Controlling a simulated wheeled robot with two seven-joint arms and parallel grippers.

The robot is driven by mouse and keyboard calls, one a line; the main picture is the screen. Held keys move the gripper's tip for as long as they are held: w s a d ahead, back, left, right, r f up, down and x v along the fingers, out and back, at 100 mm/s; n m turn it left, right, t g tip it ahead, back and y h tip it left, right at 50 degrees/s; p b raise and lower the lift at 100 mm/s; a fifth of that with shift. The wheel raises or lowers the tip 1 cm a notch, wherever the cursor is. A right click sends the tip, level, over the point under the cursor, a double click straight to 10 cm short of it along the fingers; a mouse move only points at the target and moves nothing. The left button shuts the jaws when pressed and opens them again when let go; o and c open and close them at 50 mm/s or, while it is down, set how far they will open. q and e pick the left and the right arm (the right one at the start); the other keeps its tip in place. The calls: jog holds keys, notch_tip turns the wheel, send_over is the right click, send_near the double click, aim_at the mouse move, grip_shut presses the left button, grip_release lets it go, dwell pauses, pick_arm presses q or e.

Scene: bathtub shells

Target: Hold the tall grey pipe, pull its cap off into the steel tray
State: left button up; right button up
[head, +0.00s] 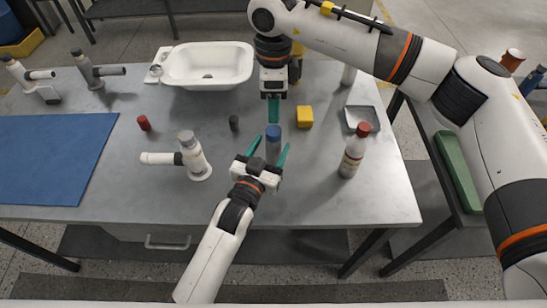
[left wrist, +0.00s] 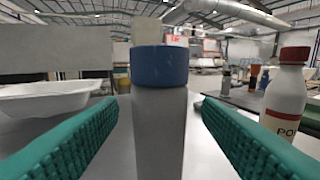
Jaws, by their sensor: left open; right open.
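The tall grey pipe (left wrist: 158,130) stands upright with a blue cap (left wrist: 160,66) on top. In the head view the blue cap (head: 273,131) shows near the table's middle, with the grey pipe (head: 273,150) below it. My left gripper (head: 272,146) is open, with its teal fingers on either side of the pipe, apart from it in the left wrist view. My right gripper (head: 274,110) is just behind the cap in the head view, pointing down and empty; its fingers overlap there. The steel tray (head: 360,112) lies at the right, looking empty.
A red-capped bottle (head: 354,152) stands right of the pipe. A yellow block (head: 305,117) and a small dark cylinder (head: 234,123) are close by. A white fitting (head: 194,160) stands left, near a blue mat (head: 50,155). A white basin (head: 207,65) is behind.

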aim_at(274, 130)
pick_arm(q)
jog(key=shift+x, duration=1.2)
grip_shut()
pick_arm(e)
jog(key=shift+o, duration=0.9)
notch_tip(274, 130, up, 4)
jog(key=m, duration=1)
notch_tip(274, 130, down, 12)
jog(key=shift+s+r, duration=0.1)
